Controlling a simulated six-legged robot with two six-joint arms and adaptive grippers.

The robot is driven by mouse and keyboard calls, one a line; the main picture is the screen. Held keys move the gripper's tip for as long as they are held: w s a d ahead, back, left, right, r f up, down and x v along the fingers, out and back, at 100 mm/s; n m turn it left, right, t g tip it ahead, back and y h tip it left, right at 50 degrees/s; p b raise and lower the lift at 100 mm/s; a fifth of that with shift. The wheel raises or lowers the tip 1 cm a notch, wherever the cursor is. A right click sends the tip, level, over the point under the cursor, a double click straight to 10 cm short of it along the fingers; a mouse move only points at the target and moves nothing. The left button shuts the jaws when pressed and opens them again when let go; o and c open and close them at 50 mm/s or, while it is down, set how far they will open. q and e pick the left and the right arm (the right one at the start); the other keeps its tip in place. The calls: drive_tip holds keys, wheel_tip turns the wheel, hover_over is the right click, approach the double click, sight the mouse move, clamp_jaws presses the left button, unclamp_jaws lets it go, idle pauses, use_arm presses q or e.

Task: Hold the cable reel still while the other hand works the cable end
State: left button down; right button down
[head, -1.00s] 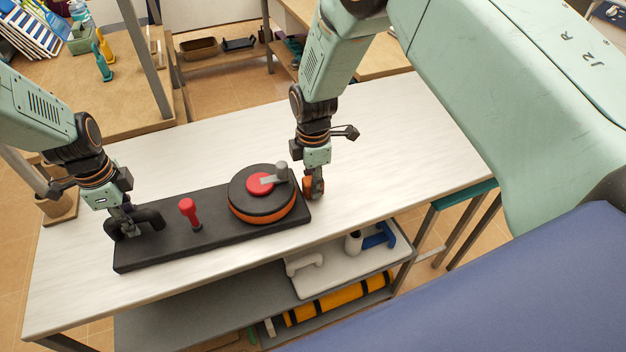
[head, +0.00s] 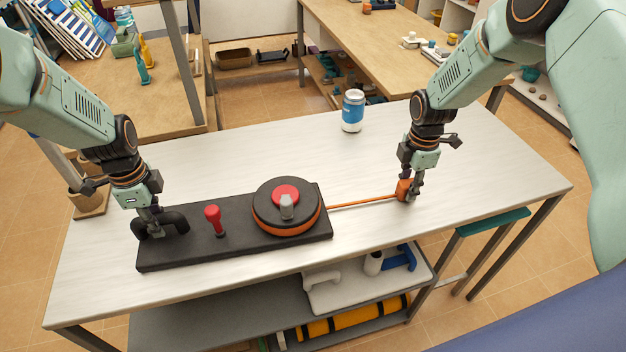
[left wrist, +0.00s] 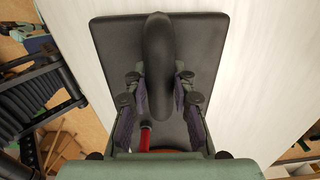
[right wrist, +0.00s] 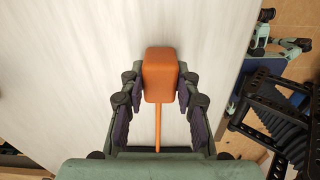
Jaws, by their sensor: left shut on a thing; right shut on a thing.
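The cable reel is a black base board (head: 235,242) with a round black drum (head: 268,217) that has an orange lower band and a red hub with a grey crank (head: 287,208). A black arched handle (head: 176,220) stands at the board's left end. My left gripper (head: 155,232) is shut on this handle, which also shows between its fingers in the left wrist view (left wrist: 157,60). My right gripper (head: 410,194) is shut on the orange cable end (right wrist: 160,75), right of the board. The orange cable (head: 362,202) runs straight from drum to gripper.
A red knobbed lever (head: 213,217) stands on the board between handle and drum. A blue and white can (head: 353,110) stands on the white table (head: 470,165) at the back. The table's right part is clear. A shelf below holds several items.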

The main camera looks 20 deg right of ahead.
drive_tip(key=shift+s+d, duration=0.1)
drive_tip(key=shift+d, duration=0.9)
drive_tip(key=c, duration=1)
unclamp_jaws()
drive_tip(key=shift+a, duration=0.1)
drive_tip(key=shift+o, duration=0.2)
drive_tip(key=shift+r, duration=0.1)
wheel_tip(320, 180, up, 12)
use_arm(q)
drive_tip(key=c, duration=1)
unclamp_jaws()
drive_tip(key=shift+c, duration=0.2)
